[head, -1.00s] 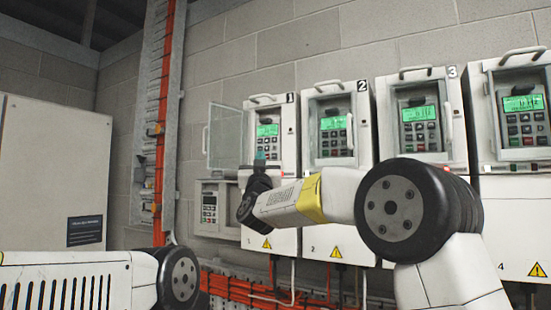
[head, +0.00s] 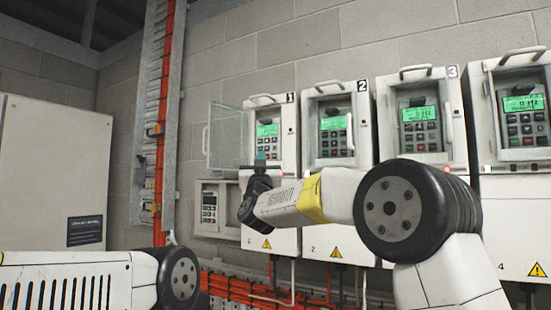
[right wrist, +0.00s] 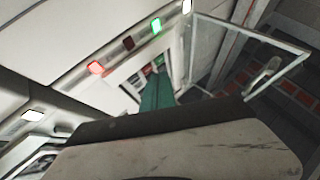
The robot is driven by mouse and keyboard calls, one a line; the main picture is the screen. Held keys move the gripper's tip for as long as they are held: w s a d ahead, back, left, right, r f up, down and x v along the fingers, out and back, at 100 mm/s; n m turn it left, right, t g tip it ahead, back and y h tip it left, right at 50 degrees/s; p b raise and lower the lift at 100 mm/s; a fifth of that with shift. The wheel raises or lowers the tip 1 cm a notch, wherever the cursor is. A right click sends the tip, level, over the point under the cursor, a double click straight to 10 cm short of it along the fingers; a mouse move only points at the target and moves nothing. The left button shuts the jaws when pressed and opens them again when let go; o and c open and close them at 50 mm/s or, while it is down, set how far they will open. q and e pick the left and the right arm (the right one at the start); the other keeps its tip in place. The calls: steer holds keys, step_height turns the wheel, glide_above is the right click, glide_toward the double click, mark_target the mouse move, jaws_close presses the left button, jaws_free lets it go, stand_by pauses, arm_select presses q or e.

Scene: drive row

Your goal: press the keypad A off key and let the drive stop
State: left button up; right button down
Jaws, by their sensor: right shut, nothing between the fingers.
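My right gripper (head: 260,159) is at the lower part of the keypad (head: 268,144) on the cabinet marked 1 (head: 286,190). Its teal fingers are shut with nothing between them. In the right wrist view the teal fingers (right wrist: 158,92) point at the keypad's keys (right wrist: 150,70) and cover part of them. I cannot tell whether the tips touch a key. No letter A is readable, and the off key cannot be made out. The green display (head: 267,130) above the keys is lit, but its text is unreadable. My left gripper is out of view.
The clear door (head: 224,137) of cabinet 1 stands open to the left. Cabinet 2 (head: 337,200), cabinet 3 (head: 447,100) and a fourth (head: 520,220) stand to the right. A smaller keypad box (head: 210,208) is lower left. Lit red (right wrist: 95,68) and green (right wrist: 155,25) lamps show.

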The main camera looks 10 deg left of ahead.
steer(key=shift+w+d, duration=0.1)
steer(key=shift+w, duration=0.1)
steer(key=shift+w+d, duration=0.15)
steer(key=shift+w, duration=0.25)
stand_by(0.6)
stand_by(0.3)
steer(key=shift+s+a, duration=0.25)
steer(key=shift+s, duration=0.5)
steer(key=s, duration=0.1)
steer(key=s+a, duration=0.1)
steer(key=s, duration=0.2)
steer(key=shift+s+a, duration=0.4)
steer(key=shift+d, duration=0.15)
stand_by(1.0)
